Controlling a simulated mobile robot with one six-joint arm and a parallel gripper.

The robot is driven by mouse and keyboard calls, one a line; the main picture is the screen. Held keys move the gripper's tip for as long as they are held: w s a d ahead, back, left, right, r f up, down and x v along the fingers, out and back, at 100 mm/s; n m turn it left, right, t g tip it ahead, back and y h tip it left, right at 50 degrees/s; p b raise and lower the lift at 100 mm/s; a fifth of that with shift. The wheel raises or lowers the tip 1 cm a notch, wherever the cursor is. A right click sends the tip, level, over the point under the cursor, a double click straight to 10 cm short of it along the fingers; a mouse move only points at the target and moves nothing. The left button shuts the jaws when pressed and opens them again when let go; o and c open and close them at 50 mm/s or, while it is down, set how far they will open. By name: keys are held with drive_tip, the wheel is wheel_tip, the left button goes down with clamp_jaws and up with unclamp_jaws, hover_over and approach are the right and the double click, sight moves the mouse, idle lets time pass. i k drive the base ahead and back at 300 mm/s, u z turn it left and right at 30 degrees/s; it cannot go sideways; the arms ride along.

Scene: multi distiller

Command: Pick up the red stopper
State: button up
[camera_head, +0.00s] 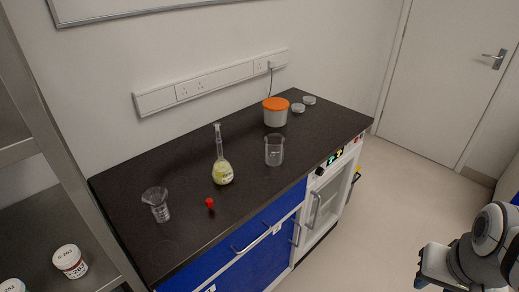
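The red stopper (210,203) is a small red piece on the black counter (150,240), near its front edge. It stands between a glass funnel-topped vessel (157,204) on its left and a long-necked flask (222,165) behind it to the right. The flask holds pale yellow contents, and nothing touches the stopper. Part of my arm shows at the lower right edge, well away from the counter. I cannot make out my gripper's fingers in this view.
A metal shelf (40,195) with labelled jars (70,262) borders the left. Open floor (385,200) lies right of the counter.

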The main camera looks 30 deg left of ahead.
sight(209, 202)
drive_tip(key=u, duration=0.7)
drive_tip(key=i, duration=0.9)
drive_tip(key=u, duration=0.55)
drive_tip(key=k, duration=0.9)
drive_tip(key=u, duration=0.15)
drive_tip(key=i, duration=0.95)
drive_tip(key=z, duration=0.05)
